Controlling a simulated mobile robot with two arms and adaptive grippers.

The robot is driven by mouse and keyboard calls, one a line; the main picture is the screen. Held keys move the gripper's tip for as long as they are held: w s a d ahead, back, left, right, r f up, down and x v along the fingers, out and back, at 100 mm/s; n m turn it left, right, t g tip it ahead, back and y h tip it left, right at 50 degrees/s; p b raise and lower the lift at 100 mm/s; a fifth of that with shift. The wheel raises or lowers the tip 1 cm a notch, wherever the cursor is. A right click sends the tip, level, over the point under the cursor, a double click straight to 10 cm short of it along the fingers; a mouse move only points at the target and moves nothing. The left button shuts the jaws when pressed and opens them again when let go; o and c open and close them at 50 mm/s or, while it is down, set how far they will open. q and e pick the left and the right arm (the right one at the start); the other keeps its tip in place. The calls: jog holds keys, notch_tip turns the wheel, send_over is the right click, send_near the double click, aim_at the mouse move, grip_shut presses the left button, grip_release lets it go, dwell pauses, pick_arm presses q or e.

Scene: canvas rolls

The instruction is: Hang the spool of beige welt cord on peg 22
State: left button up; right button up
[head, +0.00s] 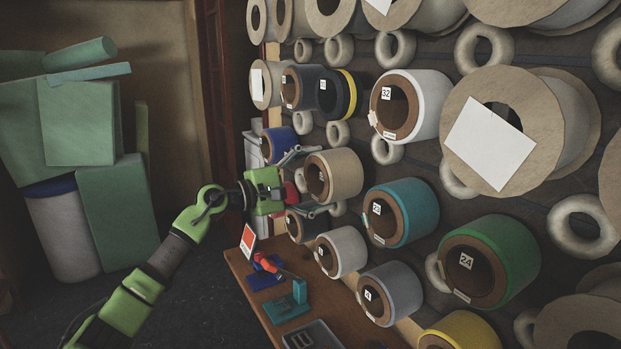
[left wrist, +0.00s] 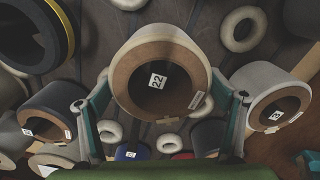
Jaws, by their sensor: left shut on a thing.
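The beige spool (head: 338,175) has a brown core end with a small label and sits among the spools on the wall rack. In the left wrist view the same spool (left wrist: 160,50) fills the upper middle, and its label reads 22. My left gripper (head: 313,181) reaches it from the left and is shut on it, one finger above and one below in the head view. In the left wrist view the fingers (left wrist: 161,88) are on both sides of the spool. My right gripper is not in view.
A teal spool (head: 402,212), a white spool (head: 345,250) and a dark spool (head: 301,226) hang close around it. A blue spool (head: 276,146) is behind my gripper. A wooden bench (head: 241,265) with tools is below. Green blocks (head: 80,125) stand at left.

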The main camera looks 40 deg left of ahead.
pick_arm(q)
jog(key=shift+p+x, duration=0.35)
jog(key=shift+x, duration=1.05)
jog(key=shift+w+f+b, duration=0.1)
jog(key=shift+f+b, duration=0.2)
jog(key=shift+b, duration=0.15)
jog(key=shift+f+b, duration=0.45)
jog(key=shift+b, duration=0.2)
jog(key=o, duration=1.2)
jog(key=shift+o, duration=0.2)
jog(key=shift+d+f, duration=0.1)
